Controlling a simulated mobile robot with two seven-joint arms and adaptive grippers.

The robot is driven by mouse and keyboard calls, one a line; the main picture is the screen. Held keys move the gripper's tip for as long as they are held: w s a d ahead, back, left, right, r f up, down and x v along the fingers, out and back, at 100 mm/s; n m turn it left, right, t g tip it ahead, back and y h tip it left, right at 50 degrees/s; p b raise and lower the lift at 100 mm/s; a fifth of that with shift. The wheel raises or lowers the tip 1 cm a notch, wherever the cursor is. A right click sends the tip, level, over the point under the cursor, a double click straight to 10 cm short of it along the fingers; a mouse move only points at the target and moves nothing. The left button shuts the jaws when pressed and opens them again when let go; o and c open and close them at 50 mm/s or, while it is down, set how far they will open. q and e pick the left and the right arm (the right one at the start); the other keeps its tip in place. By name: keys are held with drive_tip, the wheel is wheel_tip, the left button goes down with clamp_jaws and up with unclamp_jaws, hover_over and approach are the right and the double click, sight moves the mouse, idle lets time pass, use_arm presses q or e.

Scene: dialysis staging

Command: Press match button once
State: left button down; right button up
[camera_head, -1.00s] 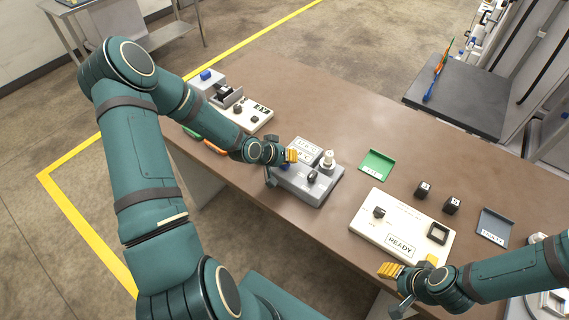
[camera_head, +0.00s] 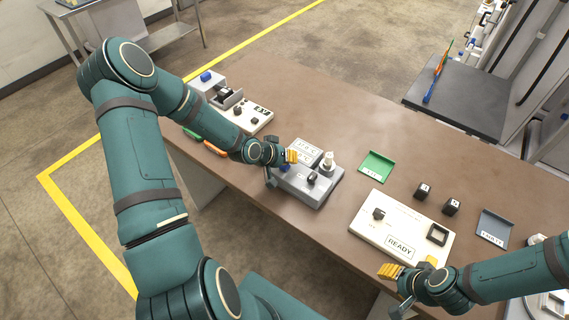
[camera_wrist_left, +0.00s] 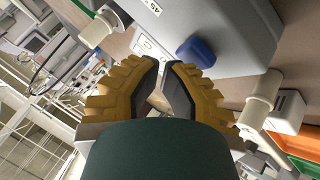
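My left gripper (camera_head: 291,156) is at the grey box device (camera_head: 318,190), beside its labelled top. In the left wrist view its two yellow fingers (camera_wrist_left: 166,66) have their tips close together with nothing visible held. A blue button (camera_wrist_left: 195,52) sticks out of the grey box just beyond those tips; it also shows in the head view (camera_head: 285,168), partly hidden by the gripper. I cannot read which button is marked match.
On the brown table (camera_head: 270,95) lie a green tray (camera_head: 377,166), two black cubes (camera_head: 422,191) and a grey tray (camera_head: 494,228). A white device (camera_head: 250,118) stands at the far left. A black side table (camera_head: 460,98) stands beyond.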

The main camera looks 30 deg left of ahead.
use_arm(q)
drive_tip(key=shift+r, duration=0.5)
use_arm(e)
drive_tip(key=shift+r, duration=0.35)
use_arm(q)
wheel_tip(320, 180, up, 5)
drive_tip(key=p, duration=0.4)
use_arm(e)
wheel_tip(320, 180, up, 4)
drive_tip(key=shift+f, duration=0.1)
